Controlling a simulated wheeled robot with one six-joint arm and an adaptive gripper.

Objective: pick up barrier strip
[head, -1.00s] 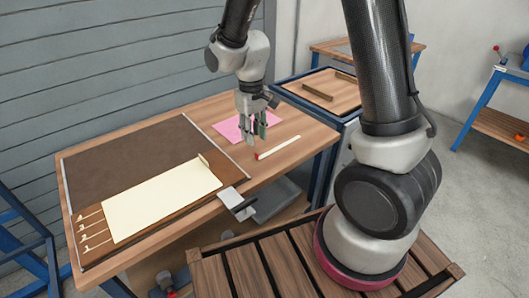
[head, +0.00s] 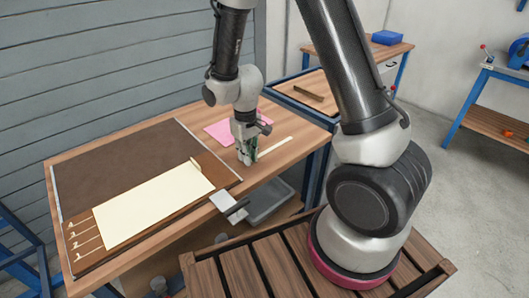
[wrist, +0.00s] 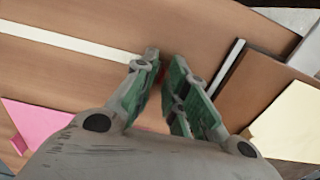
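The barrier strip (head: 276,147), a thin cream strip with a red end, lies flat on the wooden table. Its near left end is hidden by my gripper (head: 244,161) in the head view. In the wrist view the strip (wrist: 70,40) runs in from the left and passes behind the left finger. A bit of red shows in the gap between the fingertips. My gripper (wrist: 164,62) has its green-padded fingers apart, low over that red end. I cannot tell whether a finger touches the strip.
A pink sheet (head: 221,132) lies behind the gripper. Left of it are a dark mat (head: 110,175) and a board with a cream sheet (head: 150,205). A metal clamp-like piece (head: 228,203) sits at the table's front edge. A tray table (head: 325,108) stands behind right.

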